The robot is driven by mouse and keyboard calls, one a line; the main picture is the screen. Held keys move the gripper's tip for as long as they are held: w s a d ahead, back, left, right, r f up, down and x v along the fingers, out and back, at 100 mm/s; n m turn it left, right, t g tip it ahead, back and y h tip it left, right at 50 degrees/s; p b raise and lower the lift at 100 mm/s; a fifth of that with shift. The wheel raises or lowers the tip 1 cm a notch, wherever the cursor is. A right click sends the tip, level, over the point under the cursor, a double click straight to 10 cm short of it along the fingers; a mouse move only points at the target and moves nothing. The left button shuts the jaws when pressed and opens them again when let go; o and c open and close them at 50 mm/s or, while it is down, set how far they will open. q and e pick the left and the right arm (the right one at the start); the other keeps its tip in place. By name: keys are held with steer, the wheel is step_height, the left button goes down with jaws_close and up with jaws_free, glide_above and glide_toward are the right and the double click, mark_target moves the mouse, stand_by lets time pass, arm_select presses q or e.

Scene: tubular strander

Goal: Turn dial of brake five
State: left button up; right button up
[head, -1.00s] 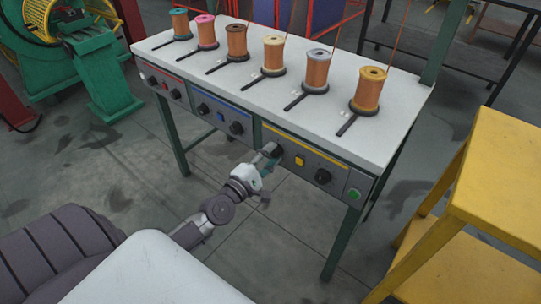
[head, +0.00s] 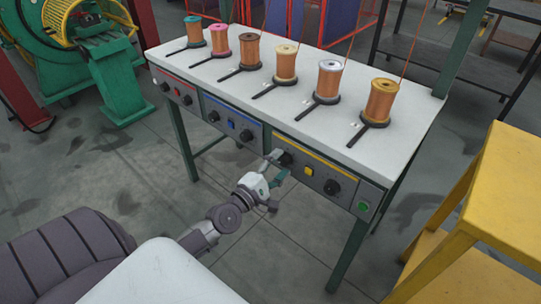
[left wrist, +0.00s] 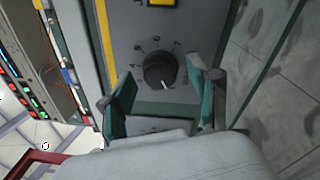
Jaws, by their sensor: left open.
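The dial of brake five (head: 285,159) is the black knob at the left end of the yellow-striped panel (head: 318,173). In the left wrist view the dial (left wrist: 160,70) is round, with a white pointer mark toward the lower right in the picture and small scale marks around it. My left gripper (head: 279,168) is in front of it, open. In the left wrist view its two teal fingers (left wrist: 163,103) stand apart on either side below the dial, with a gap to it and nothing between them. My right gripper is not in view.
The white table (head: 300,115) carries several copper spools on black brake arms. A yellow button (head: 309,171), another black dial (head: 332,187) and a green button (head: 363,206) are on the same panel. A yellow step stand (head: 510,185) is at the right. Floor in front is clear.

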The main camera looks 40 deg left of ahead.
arm_select(q)
steer(key=s, duration=1.1)
steer(key=shift+s+a+f, duration=0.2)
steer(key=shift+s+a, duration=0.1)
steer(key=shift+f, duration=0.1)
